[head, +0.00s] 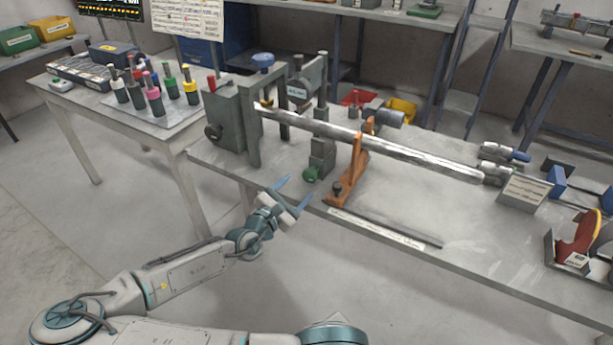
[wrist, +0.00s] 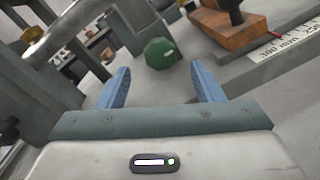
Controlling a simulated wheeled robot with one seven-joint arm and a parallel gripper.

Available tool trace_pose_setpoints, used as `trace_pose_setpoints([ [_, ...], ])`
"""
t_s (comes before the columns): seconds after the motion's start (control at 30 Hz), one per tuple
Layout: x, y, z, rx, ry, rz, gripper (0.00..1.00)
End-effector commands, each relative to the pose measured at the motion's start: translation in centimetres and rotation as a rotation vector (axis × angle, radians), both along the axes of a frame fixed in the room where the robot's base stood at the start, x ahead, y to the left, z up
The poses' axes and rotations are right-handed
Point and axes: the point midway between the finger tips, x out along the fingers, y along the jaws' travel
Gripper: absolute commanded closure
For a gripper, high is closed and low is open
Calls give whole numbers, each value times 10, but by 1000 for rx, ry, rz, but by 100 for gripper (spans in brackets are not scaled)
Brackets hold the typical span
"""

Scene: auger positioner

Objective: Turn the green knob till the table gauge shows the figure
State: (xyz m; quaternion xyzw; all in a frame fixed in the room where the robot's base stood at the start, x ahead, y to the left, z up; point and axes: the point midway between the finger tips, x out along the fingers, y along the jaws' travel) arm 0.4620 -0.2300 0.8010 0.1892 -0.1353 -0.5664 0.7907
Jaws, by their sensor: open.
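The green knob (head: 310,174) sits low at the front of a grey upright post on the workbench. In the wrist view the knob (wrist: 160,53) is a faceted green piece ahead of my fingers, roughly between their lines. My gripper (head: 294,193) is open, with two blue fingers in front of the bench edge. It also shows in the wrist view (wrist: 160,85), with nothing between the fingers. The knob is apart from both fingers. A small dial or display (head: 297,92) with a pale label is on the post above the knob; its figure is too small to read.
A long metal bar (head: 400,152) lies across the bench, over an orange bracket (head: 350,170) right of the knob. A flat scale strip (head: 375,228) lies along the front edge. Several coloured-handled tools (head: 153,95) stand on the left table. Floor before the bench is clear.

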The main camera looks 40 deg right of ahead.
Motion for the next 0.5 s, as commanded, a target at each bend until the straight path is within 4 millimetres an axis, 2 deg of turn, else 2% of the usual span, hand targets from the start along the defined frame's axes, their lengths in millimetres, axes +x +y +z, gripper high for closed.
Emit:
trace_pose_setpoints([
  [0.2, 9, -28, 1, 2, -1, -3, 39],
  [0.5, 18, -53, 0, 0, -1, 0, 39],
])
